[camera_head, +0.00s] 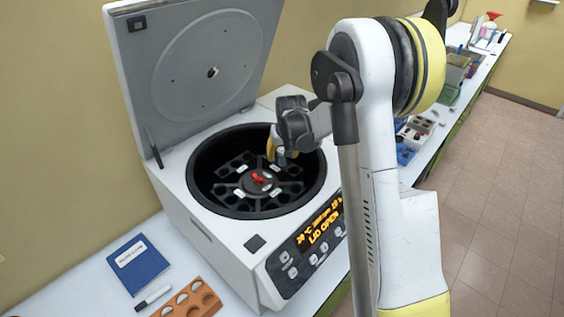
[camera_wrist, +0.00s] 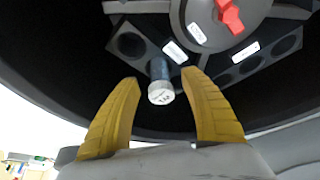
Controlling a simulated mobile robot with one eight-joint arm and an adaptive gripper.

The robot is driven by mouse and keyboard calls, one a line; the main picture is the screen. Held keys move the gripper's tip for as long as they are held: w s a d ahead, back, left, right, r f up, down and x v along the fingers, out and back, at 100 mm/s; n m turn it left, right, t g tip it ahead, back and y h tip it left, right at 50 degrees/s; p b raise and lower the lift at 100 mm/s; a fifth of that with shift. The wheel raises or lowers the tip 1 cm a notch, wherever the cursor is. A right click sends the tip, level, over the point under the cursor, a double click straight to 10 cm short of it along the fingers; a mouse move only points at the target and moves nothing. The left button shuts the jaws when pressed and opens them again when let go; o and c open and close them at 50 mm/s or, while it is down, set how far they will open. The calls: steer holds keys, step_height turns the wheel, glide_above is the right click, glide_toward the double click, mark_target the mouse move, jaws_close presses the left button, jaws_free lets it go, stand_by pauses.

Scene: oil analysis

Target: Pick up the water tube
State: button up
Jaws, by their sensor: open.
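A tube with a white lettered cap and a blue-grey body (camera_wrist: 160,72) stands in a rotor slot of the open centrifuge (camera_head: 230,232). I cannot read the label well enough to tell whether it is the water tube. My gripper (camera_wrist: 165,85) is open, with one yellow finger on each side of the tube's capped end and visible gaps between. In the head view, my gripper (camera_head: 276,150) reaches down into the bowl at its far right side, and the tube's top (camera_head: 281,158) shows small beside it.
The rotor has a red centre knob (camera_head: 260,177), white labels and several empty slots. The bowl wall surrounds my gripper closely. The raised lid (camera_head: 200,70) stands behind. A blue book (camera_head: 138,264), a marker (camera_head: 153,297) and a brown rack (camera_head: 191,300) lie at front left.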

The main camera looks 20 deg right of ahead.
steer(key=shift+x, duration=1.05)
steer(key=shift+c, duration=0.6)
jaws_close()
steer(key=shift+r, duration=0.1)
steer(key=shift+r, duration=0.1)
